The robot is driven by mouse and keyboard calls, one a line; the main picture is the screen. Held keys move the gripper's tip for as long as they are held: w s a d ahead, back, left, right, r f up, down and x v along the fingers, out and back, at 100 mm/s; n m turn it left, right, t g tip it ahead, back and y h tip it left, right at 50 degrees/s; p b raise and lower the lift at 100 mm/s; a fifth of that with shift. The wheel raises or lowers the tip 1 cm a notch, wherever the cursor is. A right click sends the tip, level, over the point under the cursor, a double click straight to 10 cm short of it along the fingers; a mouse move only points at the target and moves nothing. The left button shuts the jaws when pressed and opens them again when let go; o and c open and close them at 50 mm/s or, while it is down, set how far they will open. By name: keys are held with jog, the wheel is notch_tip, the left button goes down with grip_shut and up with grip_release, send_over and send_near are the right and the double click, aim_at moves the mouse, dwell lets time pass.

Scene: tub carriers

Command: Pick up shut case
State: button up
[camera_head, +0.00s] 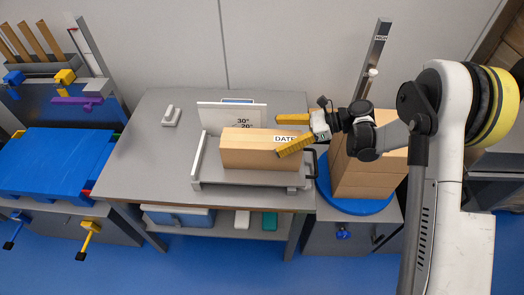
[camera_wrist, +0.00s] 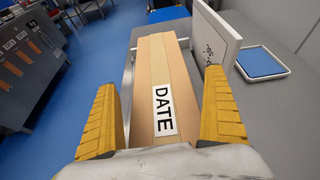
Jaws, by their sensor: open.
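The shut case is a long light-brown box (camera_head: 250,150) with a white "DATE" label, lying in a low grey metal holder (camera_head: 212,184) on the grey table. In the wrist view the box (camera_wrist: 152,75) runs away from me, its label (camera_wrist: 164,110) near my end. My gripper (camera_head: 293,133) has yellow fingers and is at the right end of the box, one finger over the front top edge and one behind. In the wrist view the fingers of my gripper (camera_wrist: 165,105) stand apart on either side of the box. I cannot tell whether either finger touches it.
A white sign reading "30° 20°" (camera_head: 232,113) stands behind the box. Stacked brown boxes (camera_head: 360,178) stand on a blue round base (camera_head: 355,206) at the right. A small white item (camera_head: 171,116) lies at the left on the table (camera_head: 140,160), which is otherwise clear there.

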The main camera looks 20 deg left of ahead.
aim_at(264, 138)
jog(key=b+x, duration=0.2)
jog(key=x, duration=0.3)
jog(key=shift+f, duration=0.1)
jog(key=shift+d, duration=0.1)
jog(key=shift+c, duration=0.3)
jog(key=c, duration=1.3)
jog(key=shift+c, duration=0.2)
jog(key=shift+r, duration=0.25)
